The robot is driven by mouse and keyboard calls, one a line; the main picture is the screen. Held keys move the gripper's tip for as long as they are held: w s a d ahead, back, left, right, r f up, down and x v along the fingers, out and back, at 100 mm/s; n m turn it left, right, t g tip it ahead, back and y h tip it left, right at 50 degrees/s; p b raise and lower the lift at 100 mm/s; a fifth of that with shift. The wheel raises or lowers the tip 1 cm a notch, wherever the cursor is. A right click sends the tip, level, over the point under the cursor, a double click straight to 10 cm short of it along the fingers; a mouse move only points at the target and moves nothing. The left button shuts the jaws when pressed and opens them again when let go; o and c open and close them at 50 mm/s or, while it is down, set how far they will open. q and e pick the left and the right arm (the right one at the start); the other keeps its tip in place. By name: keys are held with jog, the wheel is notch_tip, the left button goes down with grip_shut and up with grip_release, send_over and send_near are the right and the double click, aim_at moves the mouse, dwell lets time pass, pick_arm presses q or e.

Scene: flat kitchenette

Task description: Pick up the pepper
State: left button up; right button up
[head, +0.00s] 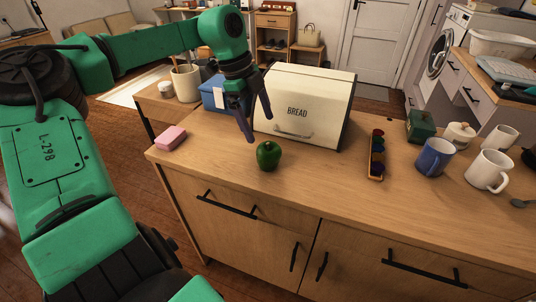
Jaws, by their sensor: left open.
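A green bell pepper (268,156) stands on the wooden counter near its front edge, left of the middle. My left gripper (259,128) is open and empty, pointing down. In the picture its fingertips are just above and to the left of the pepper, apart from it. The exact height of the fingers over the counter is hard to tell. My right gripper does not show.
A cream bread box (310,105) stands behind the pepper. A pink sponge (171,138) lies left. Counter (330,185) around the pepper is clear.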

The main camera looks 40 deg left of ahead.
aim_at(267, 144)
pick_arm(q)
jog(key=p+x, duration=0.1)
jog(key=x, duration=0.7)
jog(key=shift+f+p, duration=0.25)
jog(key=shift+p, duration=0.15)
jog(key=shift+w+f, duration=0.1)
jog(key=shift+f, duration=0.05)
jog(key=c, duration=1.1)
